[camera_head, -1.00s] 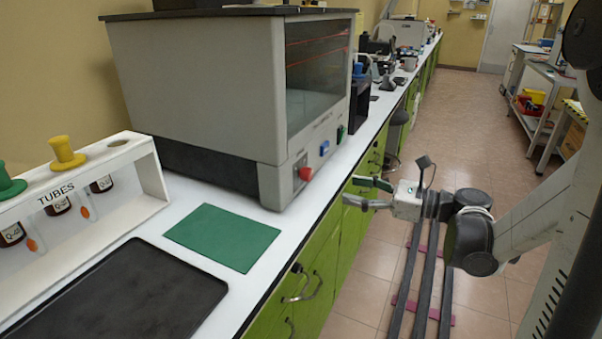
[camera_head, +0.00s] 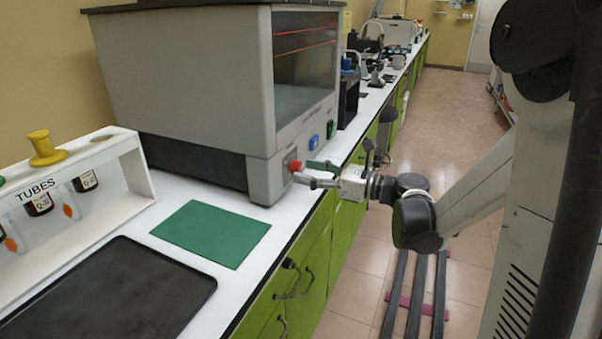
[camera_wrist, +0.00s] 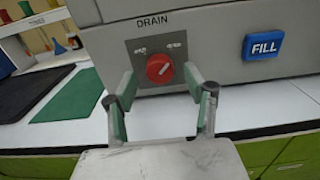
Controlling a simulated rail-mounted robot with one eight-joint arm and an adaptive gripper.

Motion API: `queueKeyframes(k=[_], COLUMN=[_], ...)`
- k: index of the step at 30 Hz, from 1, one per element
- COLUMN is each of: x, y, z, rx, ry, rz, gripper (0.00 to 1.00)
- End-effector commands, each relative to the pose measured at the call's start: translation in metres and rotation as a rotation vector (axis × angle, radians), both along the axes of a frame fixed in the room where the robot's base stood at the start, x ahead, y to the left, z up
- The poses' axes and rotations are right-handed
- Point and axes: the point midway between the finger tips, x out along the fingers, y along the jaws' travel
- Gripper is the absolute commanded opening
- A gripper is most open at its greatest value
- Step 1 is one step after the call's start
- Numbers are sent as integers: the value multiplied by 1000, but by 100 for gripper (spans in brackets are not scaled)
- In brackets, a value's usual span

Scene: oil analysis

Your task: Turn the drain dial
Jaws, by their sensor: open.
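The red drain dial (camera_wrist: 160,68) sits on a dark square plate under the word DRAIN on the front of the grey machine (camera_wrist: 215,75). A pale line runs across the dial's face, tilted. My gripper (camera_wrist: 160,105) is open, with one green-padded finger on each side below the dial in the wrist view. Nothing is between the fingers. In the head view the dial (camera_head: 295,166) shows at the machine's lower front corner, and my gripper (camera_head: 306,174) is right by it. I cannot tell whether the fingers touch it.
A blue FILL button (camera_wrist: 263,46) is right of the dial. A green mat (camera_head: 212,233), a black tray (camera_head: 110,295) and a white tube rack (camera_head: 140,175) stand on the white counter to the left. The floor beside the counter is open.

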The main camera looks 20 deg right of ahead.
Motion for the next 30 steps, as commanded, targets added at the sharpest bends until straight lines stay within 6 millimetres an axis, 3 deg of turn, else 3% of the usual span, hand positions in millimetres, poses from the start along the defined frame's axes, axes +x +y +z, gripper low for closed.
queueKeyframes(k=[6,16,26,30], x=[13,15,15,15], y=[15,17,17,17], z=[0,0,0,0], rx=[0,0,0,-3], ry=[0,0,0,-3], rz=[0,-1,-1,-1], gripper=[48,48,6,3])
